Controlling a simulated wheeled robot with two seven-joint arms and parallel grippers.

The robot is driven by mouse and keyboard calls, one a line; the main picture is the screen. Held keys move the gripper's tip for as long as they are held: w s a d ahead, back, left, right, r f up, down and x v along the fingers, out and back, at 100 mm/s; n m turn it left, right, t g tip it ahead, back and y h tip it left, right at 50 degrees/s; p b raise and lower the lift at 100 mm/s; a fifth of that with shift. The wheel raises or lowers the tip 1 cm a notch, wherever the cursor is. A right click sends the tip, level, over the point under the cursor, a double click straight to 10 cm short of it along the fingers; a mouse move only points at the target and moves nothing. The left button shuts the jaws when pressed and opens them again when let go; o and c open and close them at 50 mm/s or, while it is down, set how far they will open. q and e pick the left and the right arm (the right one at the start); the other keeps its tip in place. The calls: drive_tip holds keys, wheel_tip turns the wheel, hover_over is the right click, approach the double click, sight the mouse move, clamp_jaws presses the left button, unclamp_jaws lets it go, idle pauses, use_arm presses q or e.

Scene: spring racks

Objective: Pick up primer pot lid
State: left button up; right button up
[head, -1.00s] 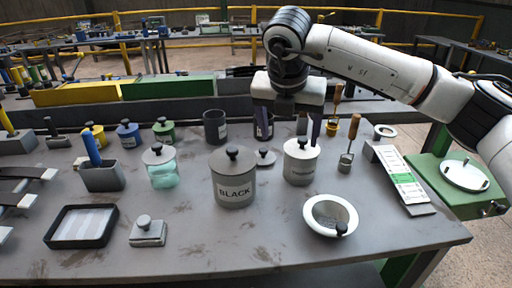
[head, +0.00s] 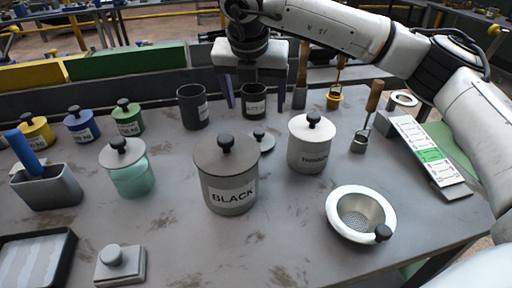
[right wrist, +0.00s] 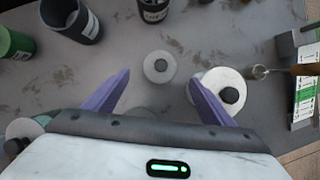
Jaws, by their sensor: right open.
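A small grey lid with a dark knob (head: 262,142) lies flat on the table between the BLACK pot and a white pot; I take it for the primer pot lid. An open dark pot (head: 254,101) with a label I cannot read stands just behind it. My right gripper (head: 256,104) is open and empty, its two purple fingers pointing down. In the right wrist view the lid (right wrist: 160,68) shows between and just beyond the spread fingertips (right wrist: 161,80), not touched by them. My left gripper is not in view.
The lidded BLACK pot (head: 226,180) and lidded white pot (head: 311,145) stand close on either side of the lid. Another open dark pot (head: 193,107) is behind left. A white-rimmed strainer bowl (head: 345,194) sits front right. Bare table (head: 275,235) lies in front.

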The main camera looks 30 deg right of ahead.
sight(259, 133)
drive_tip(key=x, duration=0.2)
drive_tip(key=b+x, duration=0.1)
drive_tip(key=x, duration=0.4)
drive_tip(key=shift+s+a+f+b, duration=0.25)
drive_tip(key=shift+f+b, duration=0.1)
drive_tip(key=shift+f, duration=0.2)
drive_tip(key=x, duration=0.5)
drive_tip(key=shift+s+f, duration=0.2)
drive_tip(key=c, duration=0.9)
